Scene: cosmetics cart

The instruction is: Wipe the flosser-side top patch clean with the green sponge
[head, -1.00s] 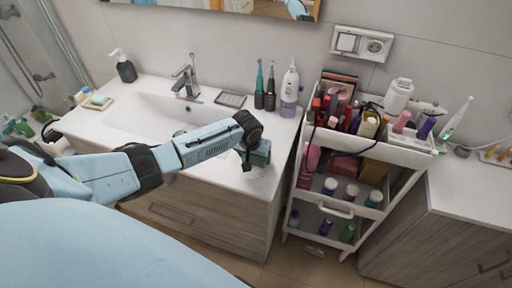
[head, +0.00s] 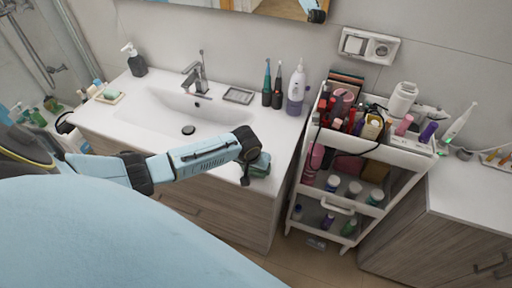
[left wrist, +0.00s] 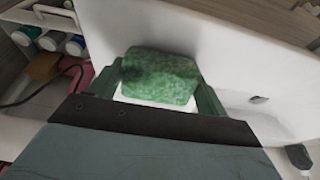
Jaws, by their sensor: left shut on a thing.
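The green sponge (left wrist: 160,75) is a rough block held between the two green fingers of my left gripper (left wrist: 157,88). In the head view my left gripper (head: 256,166) is low over the right front part of the white washbasin top (head: 278,128). The fingers and sponge are partly hidden there by the wrist, and I cannot tell whether the sponge touches the top. The white flosser (head: 296,92) stands upright at the back right of the top. I cannot make out a dirty patch. My right gripper is not in view.
Two dark electric toothbrushes (head: 272,92) stand left of the flosser. The basin (head: 185,115) with its tap (head: 196,75) lies to the left. A white cart (head: 388,152) full of cosmetics stands close on the right. The top between gripper and flosser is clear.

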